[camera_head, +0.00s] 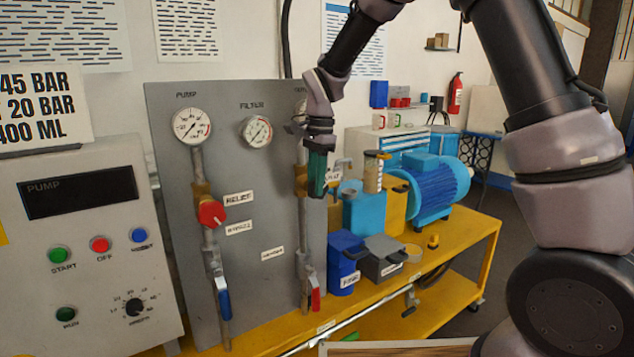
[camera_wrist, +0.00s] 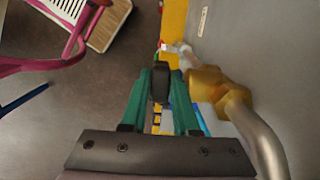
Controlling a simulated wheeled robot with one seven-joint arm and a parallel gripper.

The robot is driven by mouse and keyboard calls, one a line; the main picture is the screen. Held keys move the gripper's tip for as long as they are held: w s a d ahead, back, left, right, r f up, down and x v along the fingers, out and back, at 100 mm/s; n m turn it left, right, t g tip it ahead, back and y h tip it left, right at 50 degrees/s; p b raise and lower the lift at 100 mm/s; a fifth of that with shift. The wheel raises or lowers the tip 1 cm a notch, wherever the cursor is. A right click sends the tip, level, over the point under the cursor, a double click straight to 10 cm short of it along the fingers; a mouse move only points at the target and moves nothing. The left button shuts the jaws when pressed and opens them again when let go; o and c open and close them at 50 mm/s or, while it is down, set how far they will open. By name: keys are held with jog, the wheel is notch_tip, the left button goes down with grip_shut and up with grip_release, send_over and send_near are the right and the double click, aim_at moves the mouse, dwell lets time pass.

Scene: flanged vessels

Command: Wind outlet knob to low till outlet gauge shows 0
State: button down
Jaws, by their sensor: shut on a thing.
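My gripper (camera_head: 318,190) is at the right-hand pipe of the grey panel (camera_head: 262,190) in the head view. In the wrist view its green fingers (camera_wrist: 161,85) are shut on a dark knob (camera_wrist: 160,88), beside a brass valve body (camera_wrist: 208,84). I take this as the outlet knob; in the head view the fingers hide it, and only some brass (camera_head: 301,180) shows. The outlet gauge (camera_head: 299,117) is mostly hidden behind my wrist, so its needle cannot be read. Its label above is partly covered too.
The pump gauge (camera_head: 191,126), filter gauge (camera_head: 257,131) and red relief knob (camera_head: 211,213) are to the left. A blue lever (camera_head: 224,302) and a red lever (camera_head: 315,299) hang low. Blue and grey containers stand right on the yellow bench (camera_head: 455,245).

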jog(key=t+h, duration=0.2)
jog(key=h, duration=0.1)
jog(key=a+t+h, duration=0.1)
jog(key=h, duration=0.1)
jog(key=shift+s+f+t, duration=0.3)
jog(key=shift+s, duration=0.05)
jog(key=shift+a+f+t+h, duration=0.15)
jog(key=shift+t+h, duration=0.4)
jog(key=shift+h, duration=0.35)
jog(key=shift+f+t+h, duration=0.15)
jog(key=shift+t+h, duration=0.4)
jog(key=shift+h, duration=0.35)
jog(key=c, duration=0.9)
grip_release()
jog(key=shift+f, duration=0.1)
jog(key=shift+c, duration=0.2)
jog(key=shift+s, duration=0.1)
jog(key=v, duration=1)
jog(key=shift+s+a, duration=0.25)
jog(key=shift+a, duration=0.1)
